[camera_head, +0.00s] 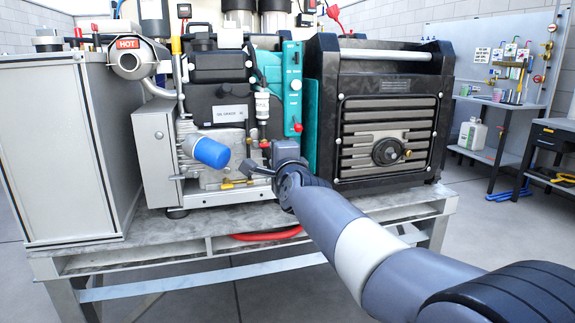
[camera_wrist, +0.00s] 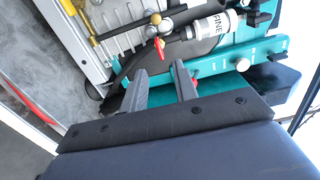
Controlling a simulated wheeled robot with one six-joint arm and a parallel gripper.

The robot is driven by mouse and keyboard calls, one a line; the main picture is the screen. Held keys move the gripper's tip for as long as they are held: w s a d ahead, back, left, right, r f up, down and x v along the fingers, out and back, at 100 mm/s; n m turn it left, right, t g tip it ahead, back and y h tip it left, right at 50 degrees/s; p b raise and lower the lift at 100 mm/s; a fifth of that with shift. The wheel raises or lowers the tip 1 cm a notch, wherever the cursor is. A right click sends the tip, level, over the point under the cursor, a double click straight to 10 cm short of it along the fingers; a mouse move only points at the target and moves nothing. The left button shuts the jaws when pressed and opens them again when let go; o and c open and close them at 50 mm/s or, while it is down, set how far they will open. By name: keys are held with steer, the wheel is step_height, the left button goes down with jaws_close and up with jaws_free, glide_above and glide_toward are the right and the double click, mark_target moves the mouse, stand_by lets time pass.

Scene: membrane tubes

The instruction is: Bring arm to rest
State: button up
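My arm (camera_head: 365,245) reaches from the lower right of the head view toward the machine on the bench. My gripper (camera_head: 262,168) is in front of the machine's middle, below the white filter cylinder (camera_head: 262,105) and right of the blue cylinder (camera_head: 207,152). In the wrist view its two fingers (camera_wrist: 159,68) stand apart with nothing seen between them. Beyond them are the teal panel (camera_wrist: 215,75), a small red-handled valve (camera_wrist: 159,44) and the white cylinder marked FINE (camera_wrist: 212,27). Whether the fingers touch the machine is unclear.
The machine stands on a grey metal bench (camera_head: 150,235), with a black ribbed unit (camera_head: 385,110) on the right and a grey cabinet (camera_head: 50,150) on the left. A red hose (camera_head: 268,235) hangs under the bench top. Open floor lies right of the bench, before a tool board (camera_head: 505,60).

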steer(key=p+x, duration=0.1)
steer(key=x, duration=0.5)
steer(key=shift+w, duration=0.3)
